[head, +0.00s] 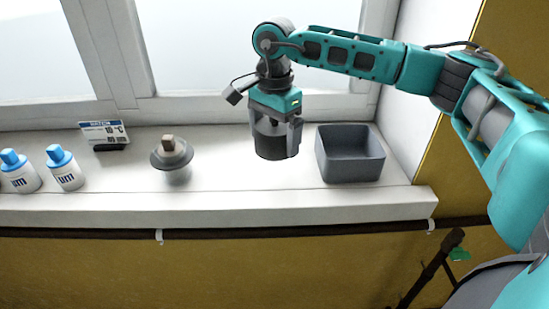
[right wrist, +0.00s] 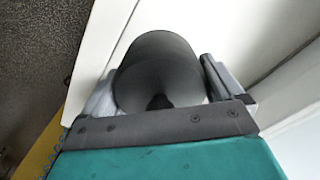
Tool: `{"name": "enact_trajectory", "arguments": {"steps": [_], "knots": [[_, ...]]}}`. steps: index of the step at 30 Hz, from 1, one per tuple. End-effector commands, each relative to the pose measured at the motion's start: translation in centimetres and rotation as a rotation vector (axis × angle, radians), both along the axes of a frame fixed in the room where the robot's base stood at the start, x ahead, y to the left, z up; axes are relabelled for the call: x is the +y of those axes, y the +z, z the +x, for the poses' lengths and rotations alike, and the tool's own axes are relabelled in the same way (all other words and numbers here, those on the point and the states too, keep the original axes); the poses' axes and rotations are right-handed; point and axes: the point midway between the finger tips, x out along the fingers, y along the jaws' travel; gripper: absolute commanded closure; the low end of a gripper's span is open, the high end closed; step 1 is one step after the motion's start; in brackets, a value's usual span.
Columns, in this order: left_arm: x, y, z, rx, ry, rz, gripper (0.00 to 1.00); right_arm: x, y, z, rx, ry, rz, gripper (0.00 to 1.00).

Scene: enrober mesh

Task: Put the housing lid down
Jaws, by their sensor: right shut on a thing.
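The housing lid (head: 276,146) appears to be the dark grey, cup-like cylinder in my right gripper (head: 279,140). The gripper points down and is shut on the lid, with one finger on each side. In the head view the lid hangs upright over the white window sill (head: 230,186), left of the grey bin. I cannot tell exactly how high it is above the sill. In the right wrist view the rounded lid (right wrist: 160,70) fills the space between the fingers. My left gripper is not in view.
A grey open bin (head: 350,168), apparently empty, stands right of the lid. A grey disc-shaped part with a brown knob (head: 171,154) stands to the left. Farther left are a small sign (head: 104,134) and white bottles with blue caps (head: 65,168). Bare sill lies between the knobbed part and lid.

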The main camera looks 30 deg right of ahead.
Motion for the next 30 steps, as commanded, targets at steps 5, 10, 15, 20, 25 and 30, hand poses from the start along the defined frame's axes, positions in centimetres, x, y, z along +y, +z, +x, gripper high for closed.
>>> {"name": "enact_trajectory", "arguments": {"steps": [5,10,15,20,25,30], "knots": [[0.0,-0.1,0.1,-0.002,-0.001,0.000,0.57,0.0,-2.1,-0.1,0.004,0.000,-0.001,0.35],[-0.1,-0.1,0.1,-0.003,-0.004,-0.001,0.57,0.0,-5.0,0.0,0.003,-0.001,-0.001,0.35],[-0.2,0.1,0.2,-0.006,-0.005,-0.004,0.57,0.0,-6.0,0.0,0.001,0.000,0.000,0.35],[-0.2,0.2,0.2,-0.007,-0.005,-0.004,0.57,0.0,-6.0,0.0,0.001,0.000,0.000,0.35],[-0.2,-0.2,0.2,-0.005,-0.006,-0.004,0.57,0.0,-6.4,0.0,0.001,0.000,0.000,0.35],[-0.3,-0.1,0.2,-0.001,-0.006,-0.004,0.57,0.0,-6.3,0.0,0.001,0.000,0.000,0.00]]}}
